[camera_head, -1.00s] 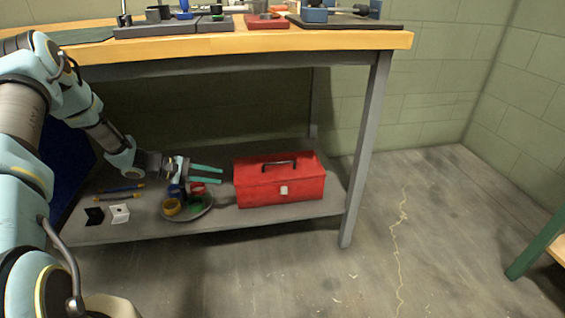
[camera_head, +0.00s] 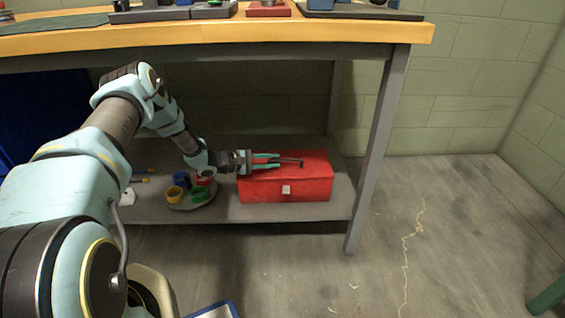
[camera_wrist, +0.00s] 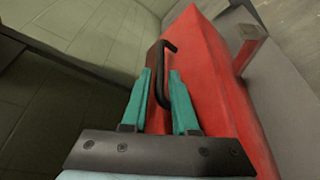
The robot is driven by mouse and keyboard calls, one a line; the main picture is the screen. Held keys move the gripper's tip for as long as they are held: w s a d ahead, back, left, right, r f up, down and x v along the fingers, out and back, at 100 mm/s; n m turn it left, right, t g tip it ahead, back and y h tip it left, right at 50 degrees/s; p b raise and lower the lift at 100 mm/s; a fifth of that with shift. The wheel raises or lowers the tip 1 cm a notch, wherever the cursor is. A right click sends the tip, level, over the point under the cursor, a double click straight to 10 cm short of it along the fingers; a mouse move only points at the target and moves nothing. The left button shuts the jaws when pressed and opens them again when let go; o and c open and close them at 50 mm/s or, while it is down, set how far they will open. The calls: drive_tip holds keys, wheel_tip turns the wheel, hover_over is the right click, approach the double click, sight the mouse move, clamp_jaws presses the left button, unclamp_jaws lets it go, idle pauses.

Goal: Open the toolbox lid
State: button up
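The red toolbox (camera_head: 310,187) stands on the lower shelf under the workbench, its lid shut. It has a pale latch (camera_head: 286,190) on its front and a dark handle (camera_head: 297,161) on top. My gripper (camera_head: 279,160) reaches in from the left over the lid. In the wrist view, my gripper (camera_wrist: 162,75) has its two teal fingers apart, with the dark handle (camera_wrist: 157,62) running between their tips. I cannot tell whether either finger touches the handle. The red toolbox (camera_wrist: 222,100) fills the wrist view's right middle, and its latch (camera_wrist: 250,42) shows at the upper right.
A round tray (camera_head: 177,205) with several coloured rings or cups lies on the shelf left of the toolbox. The wooden bench top (camera_head: 200,34) is above my arm, and a grey leg (camera_head: 378,150) stands right of the toolbox.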

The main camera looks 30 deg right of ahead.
sight(277, 160)
drive_tip(key=shift+x, duration=1.9)
drive_tip(key=shift+c, duration=0.3)
clamp_jaws()
